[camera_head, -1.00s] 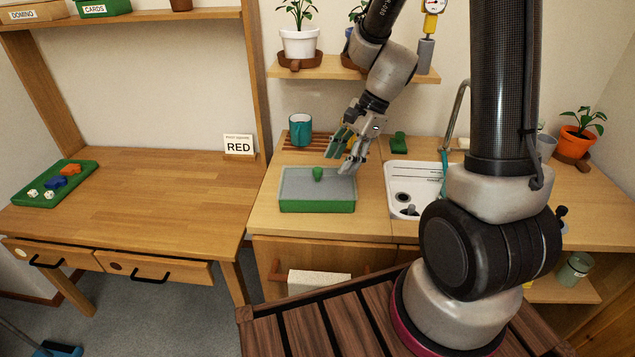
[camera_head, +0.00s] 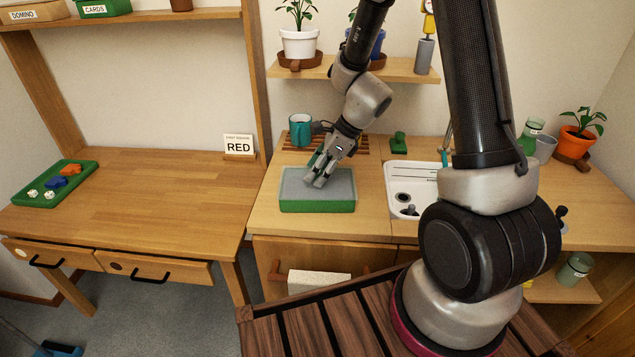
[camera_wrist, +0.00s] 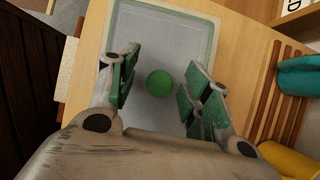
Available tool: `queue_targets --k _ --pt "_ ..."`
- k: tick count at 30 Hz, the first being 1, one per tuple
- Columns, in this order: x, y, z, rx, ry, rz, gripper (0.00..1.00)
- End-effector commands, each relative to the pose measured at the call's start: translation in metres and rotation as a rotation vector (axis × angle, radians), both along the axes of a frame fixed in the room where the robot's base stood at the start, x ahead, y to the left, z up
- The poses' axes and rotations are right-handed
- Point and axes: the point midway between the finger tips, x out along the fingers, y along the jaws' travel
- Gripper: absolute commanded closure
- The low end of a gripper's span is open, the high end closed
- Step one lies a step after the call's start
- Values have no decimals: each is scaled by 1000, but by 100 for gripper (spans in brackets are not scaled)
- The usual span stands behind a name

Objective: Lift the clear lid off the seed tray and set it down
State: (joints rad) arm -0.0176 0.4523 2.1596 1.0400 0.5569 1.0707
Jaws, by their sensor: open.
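The seed tray (camera_head: 318,207) is a green box on the wooden counter, with the clear greyish lid (camera_head: 340,182) lying on top of it. In the wrist view the lid (camera_wrist: 150,30) has a round green knob (camera_wrist: 159,83). My gripper (camera_head: 318,183) is over the lid, pointing down. In the wrist view my gripper (camera_wrist: 160,88) is open, with one finger on each side of the knob and a gap to it on both sides. In the head view the fingers hide the knob. I cannot tell how far the fingertips are above the lid.
A teal mug (camera_head: 300,130) stands on a slatted wooden rack (camera_head: 352,148) behind the tray. A white sink (camera_head: 402,175) is to the right, with a green stamp-like item (camera_head: 398,143) behind. The large table (camera_head: 140,200) to the left is mostly clear.

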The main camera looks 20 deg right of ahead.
Motion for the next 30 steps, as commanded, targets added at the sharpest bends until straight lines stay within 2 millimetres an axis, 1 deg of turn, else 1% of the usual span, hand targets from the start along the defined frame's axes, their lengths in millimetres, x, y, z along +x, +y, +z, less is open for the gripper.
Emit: queue_targets --k 6,14,15,23,26,30 --pt "0 1 -1 0 -2 0 51" --pt "0 0 -1 1 -1 1 98" --pt "0 0 -1 1 -1 1 100" --pt "1 1 1 0 -2 1 100" --pt "1 1 11 2 -4 2 100" --pt "1 1 39 0 -7 3 100"
